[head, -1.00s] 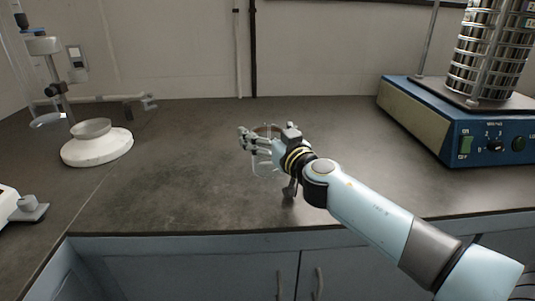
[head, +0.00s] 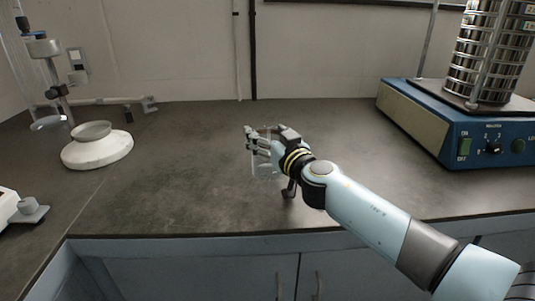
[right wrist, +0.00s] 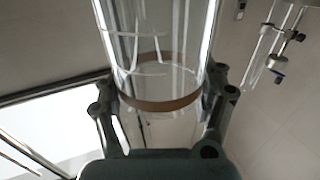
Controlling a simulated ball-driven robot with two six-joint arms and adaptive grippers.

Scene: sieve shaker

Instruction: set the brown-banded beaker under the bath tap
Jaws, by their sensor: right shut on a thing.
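My right gripper (head: 262,144) is shut on the clear glass beaker (head: 265,170), near the middle of the bench. The beaker is faint in the head view and partly hidden by the fingers. In the right wrist view the beaker (right wrist: 160,104) stands between the two fingers (right wrist: 162,112), with its brown band low between them. From the head view I cannot tell whether its base touches the bench. I cannot make out a bath tap for certain. My left gripper is not in view.
A blue sieve shaker (head: 450,125) with a metal sieve stack (head: 490,55) stands at the right. A white round-based stand with a bowl (head: 97,148) is at the left. The bench top (head: 180,190) between them is clear, with its front edge below.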

